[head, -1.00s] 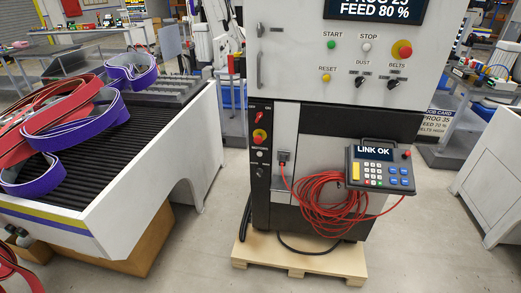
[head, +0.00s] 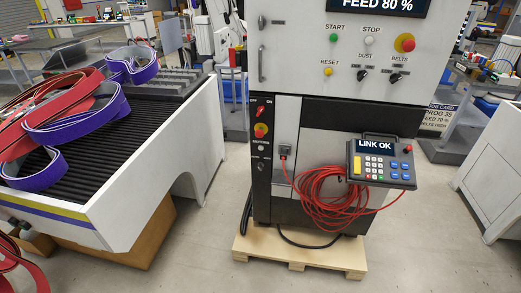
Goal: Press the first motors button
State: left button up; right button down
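The machine cabinet (head: 340,60) stands in the middle on a wooden pallet. A narrow black strip (head: 261,180) runs down its lower left front. On the strip are a red switch (head: 260,111) and a red knob on yellow (head: 261,130). Below them is a small label that seems to read MOTORS, with a small pale round button (head: 261,148) under it. Further down are two tiny labels and a dark round control (head: 261,167); their words are too small to read. Neither of my grippers is in view.
A pendant (head: 381,163) reading LINK OK hangs at the cabinet's right, with a coiled red cable (head: 325,195). The upper panel has START (head: 334,38) and other controls. A conveyor (head: 95,160) with red and purple belts stands left. Bare floor lies in front.

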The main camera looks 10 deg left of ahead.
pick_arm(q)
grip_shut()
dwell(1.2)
